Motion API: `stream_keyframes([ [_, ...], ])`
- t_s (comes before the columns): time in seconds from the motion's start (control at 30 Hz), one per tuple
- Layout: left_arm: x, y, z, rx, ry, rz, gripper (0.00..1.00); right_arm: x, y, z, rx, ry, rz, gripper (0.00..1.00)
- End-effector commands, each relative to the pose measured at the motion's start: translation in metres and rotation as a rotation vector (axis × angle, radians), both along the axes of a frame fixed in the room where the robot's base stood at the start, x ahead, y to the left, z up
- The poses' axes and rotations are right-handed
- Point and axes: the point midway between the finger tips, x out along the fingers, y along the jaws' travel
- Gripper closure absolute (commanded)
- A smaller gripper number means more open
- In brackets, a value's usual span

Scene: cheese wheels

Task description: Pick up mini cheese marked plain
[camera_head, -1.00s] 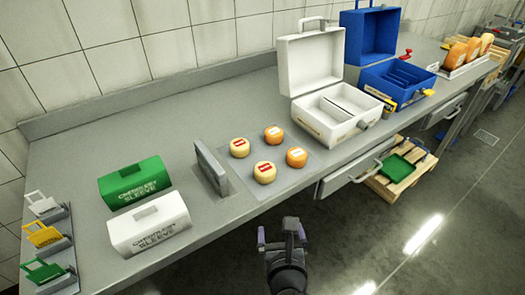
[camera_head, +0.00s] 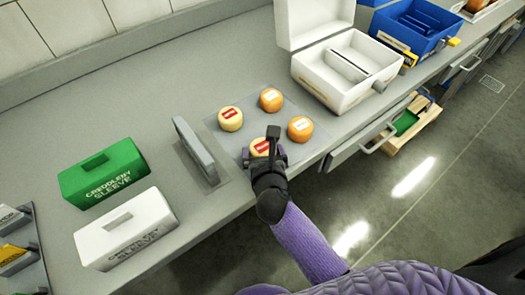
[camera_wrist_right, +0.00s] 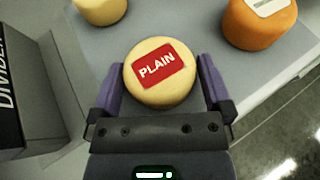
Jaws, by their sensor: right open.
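The mini cheese marked plain (camera_wrist_right: 160,74) is a pale yellow wheel with a red label reading PLAIN. In the right wrist view it sits on a grey mat between the open fingers of my right gripper (camera_wrist_right: 162,88). Whether the fingers touch it I cannot tell. In the head view this cheese (camera_head: 261,147) is partly hidden by my right gripper (camera_head: 266,158), at the front left of a group of cheeses. Another pale cheese with a red label (camera_head: 230,119) is behind it. Orange cheeses with pale labels stand at right (camera_head: 300,130) and back right (camera_head: 270,99). My left gripper is not in view.
A grey upright divider (camera_head: 196,150) stands left of the cheeses. Green (camera_head: 103,173) and white (camera_head: 126,228) sleeve boxes are further left. An open white case (camera_head: 345,75) and a blue case (camera_head: 415,32) stand to the right. The counter behind the cheeses is clear.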

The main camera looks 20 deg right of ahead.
Motion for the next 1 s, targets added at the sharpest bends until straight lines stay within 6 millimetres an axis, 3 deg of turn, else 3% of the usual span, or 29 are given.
stream_keyframes([
  [0.27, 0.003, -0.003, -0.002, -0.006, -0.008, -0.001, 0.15, 0.007, -0.001, -0.002, 0.001, 0.0, 0.0, 0.0],
  [0.63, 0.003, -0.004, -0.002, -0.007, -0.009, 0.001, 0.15, 0.006, -0.001, -0.002, 0.0, 0.0, 0.001, 0.77],
  [0.87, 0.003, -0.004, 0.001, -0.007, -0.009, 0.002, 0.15, 0.006, -0.001, 0.003, 0.001, -0.002, 0.001, 0.77],
  [1.0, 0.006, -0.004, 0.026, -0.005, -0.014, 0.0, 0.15, 0.007, -0.001, 0.04, 0.001, -0.006, 0.0, 0.77],
])
